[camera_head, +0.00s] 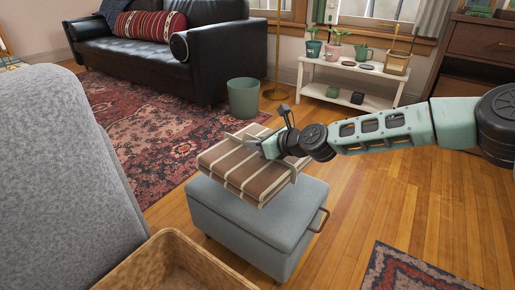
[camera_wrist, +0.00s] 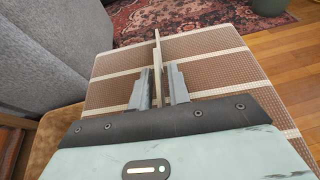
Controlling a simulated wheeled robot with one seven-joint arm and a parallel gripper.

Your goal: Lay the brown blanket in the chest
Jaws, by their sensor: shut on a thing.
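The brown blanket (camera_head: 240,168) is a flat folded pad with cream stripes, over the grey-blue padded chest (camera_head: 240,225). My gripper (camera_head: 258,146) is at its upper side, shut on a raised cream edge. In the wrist view, this cream ridge stands between the two fingers (camera_wrist: 158,88), and the brown blanket (camera_wrist: 205,72) spreads out beyond them. I cannot tell whether the blanket touches the chest top or hangs just above it. The chest looks closed under a padded top, with a handle (camera_head: 319,221) on its right side. The blanket hides part of that top.
An open tan box (camera_head: 165,262) stands at the front left, beside a grey upholstered seat (camera_head: 60,170). A green bin (camera_head: 243,98) is behind the chest. A white plant bench (camera_head: 350,76) stands farther back.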

